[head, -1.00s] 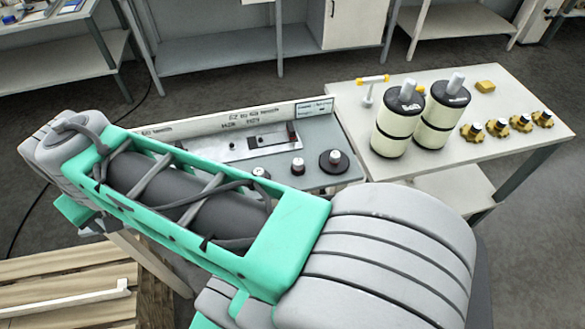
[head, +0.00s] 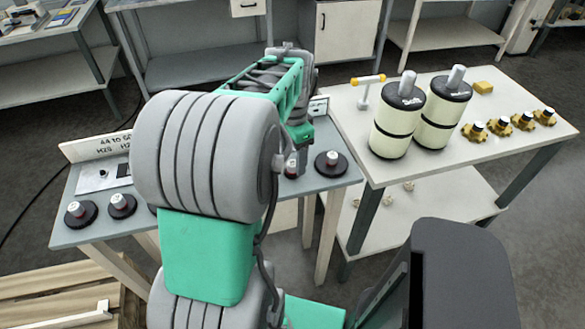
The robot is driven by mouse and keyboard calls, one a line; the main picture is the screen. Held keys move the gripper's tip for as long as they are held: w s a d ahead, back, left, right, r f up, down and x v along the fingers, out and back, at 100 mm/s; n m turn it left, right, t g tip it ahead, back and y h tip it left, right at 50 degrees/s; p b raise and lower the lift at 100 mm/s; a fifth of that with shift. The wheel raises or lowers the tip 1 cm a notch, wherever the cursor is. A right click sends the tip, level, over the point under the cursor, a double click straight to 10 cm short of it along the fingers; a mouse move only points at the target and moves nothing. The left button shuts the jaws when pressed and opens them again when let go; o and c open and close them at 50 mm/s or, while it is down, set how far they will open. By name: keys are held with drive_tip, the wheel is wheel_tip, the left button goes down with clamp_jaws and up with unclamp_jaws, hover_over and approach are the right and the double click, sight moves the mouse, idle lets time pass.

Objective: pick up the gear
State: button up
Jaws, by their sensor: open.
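I cannot tell which one the task means. My gripper does not show; my arm reaches over the grey bench to the left of the white table, and its far end is hidden behind its own links.
Two cream rolls with black ends (head: 398,125) (head: 441,108) stand left of the gears. A yellow-handled tool (head: 366,88) and a yellow block (head: 483,87) lie behind. The grey bench (head: 240,222) holds dark round-based pegs (head: 331,164). The white table's front (head: 430,165) is clear.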

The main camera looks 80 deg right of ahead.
sight(292, 163)
wheel_tip(292, 163, down, 3)
drive_tip(key=shift+w+f, duration=0.1)
drive_tip(key=shift+f, duration=0.1)
clamp_jaws()
idle(0.6)
